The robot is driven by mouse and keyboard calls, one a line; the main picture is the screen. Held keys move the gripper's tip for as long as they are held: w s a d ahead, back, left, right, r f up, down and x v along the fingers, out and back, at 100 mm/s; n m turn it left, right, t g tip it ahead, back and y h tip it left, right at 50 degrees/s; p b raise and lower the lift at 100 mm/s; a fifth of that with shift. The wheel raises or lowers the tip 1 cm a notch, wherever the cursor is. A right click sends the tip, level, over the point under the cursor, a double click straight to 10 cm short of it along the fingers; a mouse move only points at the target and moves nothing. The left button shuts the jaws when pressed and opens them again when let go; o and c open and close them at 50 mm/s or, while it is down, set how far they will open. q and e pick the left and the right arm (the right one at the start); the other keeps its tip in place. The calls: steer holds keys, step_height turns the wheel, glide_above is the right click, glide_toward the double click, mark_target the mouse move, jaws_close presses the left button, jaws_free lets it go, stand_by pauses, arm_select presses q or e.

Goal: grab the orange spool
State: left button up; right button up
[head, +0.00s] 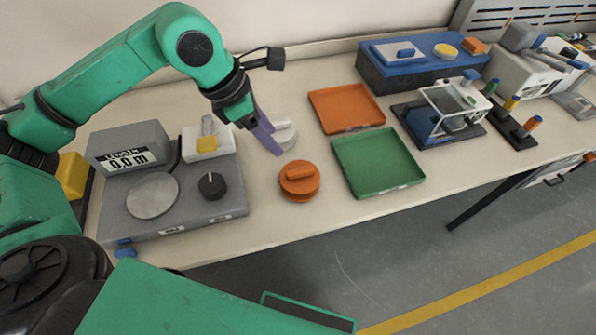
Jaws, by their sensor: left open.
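An orange spool (299,181) lies flat on the workbench, with a raised bar across its top. It stands between the grey length-measuring device and the green tray. My left gripper (272,141) is open, pointing down, just behind and to the left of the spool and apart from it. Its purple finger shows in front of a white rounded object (287,134), which it partly hides. The far finger is hard to make out. My right gripper is out of the picture.
The grey measuring device (225,179) reads 0.0 m. An orange tray (345,108) and a green tray (378,161) look empty. A blue box (420,66), a clear-sided machine (451,107) and small handled tools (519,128) stand further right.

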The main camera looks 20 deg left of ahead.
arm_select(q)
steer(key=p, duration=0.2)
glide_toward(299, 170)
steer(key=shift+s+d+f, duration=0.1)
steer(key=shift+d+f, duration=0.25)
steer(key=shift+f, duration=0.05)
steer(key=p+x, duration=0.2)
steer(key=x, duration=0.5)
steer(key=shift+w+f, duration=0.2)
steer(key=shift+f, duration=0.35)
jaws_close()
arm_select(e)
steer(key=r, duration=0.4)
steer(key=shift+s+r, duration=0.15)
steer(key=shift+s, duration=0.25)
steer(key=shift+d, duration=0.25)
